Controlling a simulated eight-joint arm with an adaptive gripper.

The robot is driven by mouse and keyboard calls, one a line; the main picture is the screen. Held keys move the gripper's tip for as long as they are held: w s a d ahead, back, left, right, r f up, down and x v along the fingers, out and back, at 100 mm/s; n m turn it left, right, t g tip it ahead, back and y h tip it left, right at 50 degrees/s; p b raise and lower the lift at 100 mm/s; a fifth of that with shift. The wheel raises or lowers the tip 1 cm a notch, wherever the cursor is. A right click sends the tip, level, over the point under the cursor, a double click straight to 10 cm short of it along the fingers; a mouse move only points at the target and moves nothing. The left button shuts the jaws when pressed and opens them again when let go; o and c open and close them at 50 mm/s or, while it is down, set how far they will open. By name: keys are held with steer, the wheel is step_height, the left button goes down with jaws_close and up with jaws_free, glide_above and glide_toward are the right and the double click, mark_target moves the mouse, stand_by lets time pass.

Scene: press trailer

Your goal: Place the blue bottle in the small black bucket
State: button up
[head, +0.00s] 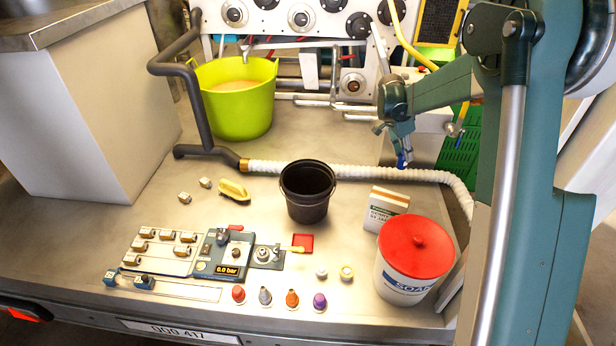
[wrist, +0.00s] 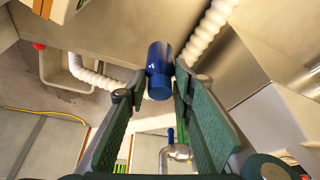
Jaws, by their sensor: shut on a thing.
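The small black bucket (head: 307,213) stands upright on the grey floor near the middle of the head view, and its visible inside looks empty. My gripper (head: 402,147) is up and to the right of the bucket in that view, pointing down. It is shut on the blue bottle (head: 403,161), of which only a small part shows there. In the wrist view the dark blue bottle (wrist: 160,66) sits between the fingertips of my gripper (wrist: 157,82). The bucket is not recognisable in the wrist view.
A white ribbed hose (head: 350,171) runs behind the bucket. A white box (head: 385,208) and a red-lidded soap tub (head: 411,268) stand to its right. A lime green tub (head: 240,110) is at back left. A valve panel (head: 236,257) and several small coloured caps lie in front.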

steer(key=r, duration=0.2)
steer(key=shift+a+r, duration=0.2)
steer(key=shift+r, duration=0.2)
steer(key=s+a+n+p, duration=0.1)
steer(key=s+a, duration=0.2)
steer(key=a, duration=0.9)
steer(key=s+a+n+t+p, duration=0.1)
steer(key=s+a, duration=0.1)
steer(key=a, duration=0.9)
steer(key=s+a+n, duration=0.1)
steer(key=s+a, duration=0.2)
steer(key=a, duration=0.9)
step_height(320, 180, down, 11)
steer(key=shift+a+f, duration=0.15)
steer(key=shift+a, duration=0.15)
step_height(320, 180, down, 6)
steer(key=shift+f, duration=0.25)
steer(key=shift+f+b, duration=0.45)
steer(key=shift+f, duration=1.3)
